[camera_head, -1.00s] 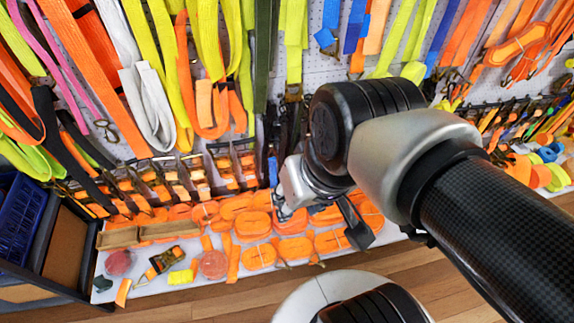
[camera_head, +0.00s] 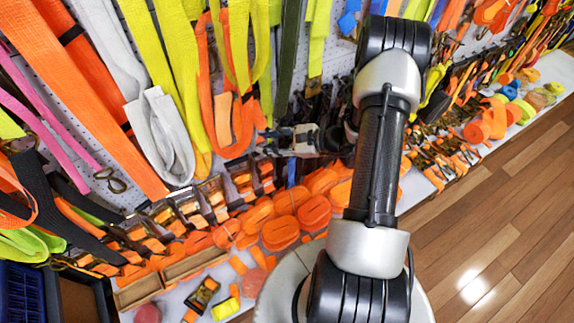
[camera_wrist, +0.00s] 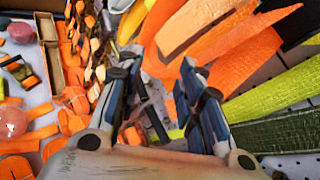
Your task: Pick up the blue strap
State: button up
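A blue strap (camera_head: 348,23) hangs high on the pegboard wall in the head view, right of the yellow-green straps. It is partly cut off by the top of the frame and close to my arm. My gripper (camera_head: 266,140) points left, in front of the lower wall by the orange looped strap and dark buckles. In the wrist view my gripper (camera_wrist: 158,78) has its two fingers apart, with no strap clearly held between them. No blue strap can be made out in the wrist view beyond the bluish fingers.
Yellow (camera_head: 172,70), orange and white straps (camera_head: 160,135) hang left of my gripper. A shelf below holds buckles and orange strap rolls (camera_head: 281,232). A blue crate (camera_head: 22,292) stands at lower left. Open wooden floor (camera_head: 490,215) lies to the right.

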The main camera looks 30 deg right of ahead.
jog(key=s+d+f+m+t+h, duration=0.25)
jog(key=d+f+m, duration=0.2)
jog(key=f, duration=0.35)
jog(key=s+d+f+m+t+h, duration=0.1)
jog(key=s+d+f+m+h, duration=0.15)
jog(key=d+f+m, duration=0.4)
jog(key=m+h, duration=0.3)
jog(key=h, duration=0.2)
send_near(292, 170)
jog(key=shift+g, duration=0.25)
jog(key=b+x, duration=0.3)
jog(key=x, duration=0.1)
jog(key=b+x, duration=0.3)
jog(key=shift+w, duration=0.45)
jog(key=shift+r, duration=0.1)
grip_shut()
